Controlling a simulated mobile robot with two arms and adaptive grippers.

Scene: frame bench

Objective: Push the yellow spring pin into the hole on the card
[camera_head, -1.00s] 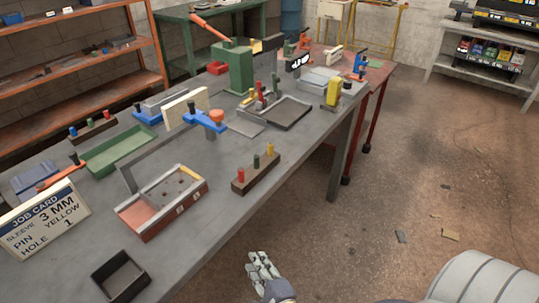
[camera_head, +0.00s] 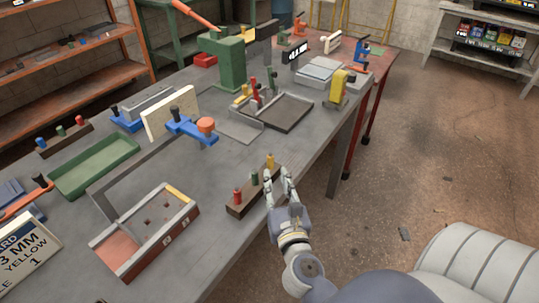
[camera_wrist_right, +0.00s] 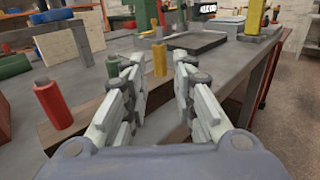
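The yellow spring pin (camera_head: 270,161) stands upright at the right end of a dark wooden block (camera_head: 240,210), beside a green pin (camera_head: 254,179) and a red pin (camera_head: 237,195). My right gripper (camera_head: 278,178) is open at that end of the block. In the right wrist view the yellow pin (camera_wrist_right: 159,59) shows in the gap between the fingertips, apart from them. The red-sided fixture (camera_head: 122,268) with small dark holes and numbered labels lies to the left. The job card (camera_head: 28,258) is cut by the left edge; it reads 3 MM, YELLOW, 1. My left gripper is out of view.
A green press (camera_head: 230,65) stands behind. Bare bench surrounds the pin block; the bench edge is close on its right.

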